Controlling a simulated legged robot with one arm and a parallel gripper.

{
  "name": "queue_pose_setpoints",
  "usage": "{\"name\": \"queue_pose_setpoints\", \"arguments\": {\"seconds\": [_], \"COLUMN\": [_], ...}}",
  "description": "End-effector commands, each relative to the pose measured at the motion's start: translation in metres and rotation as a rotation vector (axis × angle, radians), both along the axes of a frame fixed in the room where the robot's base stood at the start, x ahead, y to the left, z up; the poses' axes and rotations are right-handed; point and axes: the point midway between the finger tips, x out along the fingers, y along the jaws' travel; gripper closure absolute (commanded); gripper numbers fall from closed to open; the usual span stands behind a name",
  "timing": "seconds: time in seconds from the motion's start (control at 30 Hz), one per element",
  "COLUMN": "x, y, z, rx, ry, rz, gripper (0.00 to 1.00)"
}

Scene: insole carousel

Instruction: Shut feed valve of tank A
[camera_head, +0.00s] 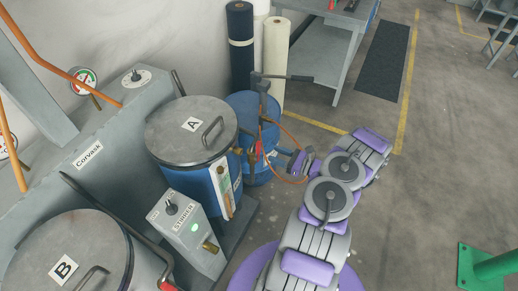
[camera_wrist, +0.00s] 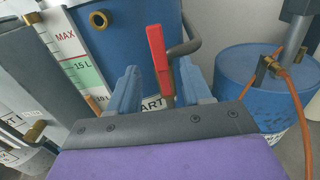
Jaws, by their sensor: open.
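Tank A (camera_head: 222,175) is a blue drum with a grey lid (camera_head: 170,140) marked A, left of my gripper in the head view. In the wrist view its blue wall (camera_wrist: 118,35) fills the upper middle. A valve lever with a red handle (camera_wrist: 157,50) stands upright in the picture there; the handle also shows small in the head view (camera_head: 258,147). My gripper (camera_wrist: 158,85) is open, with one blue-grey finger on each side of the lever's lower part. I cannot tell whether either finger touches it. The valve body is mostly hidden behind my gripper.
A smaller blue drum (camera_wrist: 240,85) with a brass fitting and orange hose (camera_wrist: 290,85) stands close on the right. A level gauge (camera_wrist: 72,50) is on the left. Stirrer box (camera_head: 190,222) and tank B (camera_head: 75,250) stand nearer.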

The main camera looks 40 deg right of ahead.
Motion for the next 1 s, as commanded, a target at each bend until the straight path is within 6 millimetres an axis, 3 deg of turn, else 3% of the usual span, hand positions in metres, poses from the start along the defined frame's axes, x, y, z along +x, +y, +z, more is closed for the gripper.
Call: {"name": "queue_pose_setpoints", "arguments": {"seconds": [0.2, 0.43, 0.87, 1.0], "x": [0.040, 0.069, 0.080, 0.080], "y": [0.018, 0.030, 0.033, 0.033], "z": [0.000, 0.000, 0.001, 0.001], "rx": [-0.001, 0.001, 0.001, 0.001], "ry": [-0.003, -0.003, -0.003, -0.003], "rz": [0.004, 0.004, 0.000, 0.001], "gripper": [0.51, 0.51, 0.51, 0.62]}}
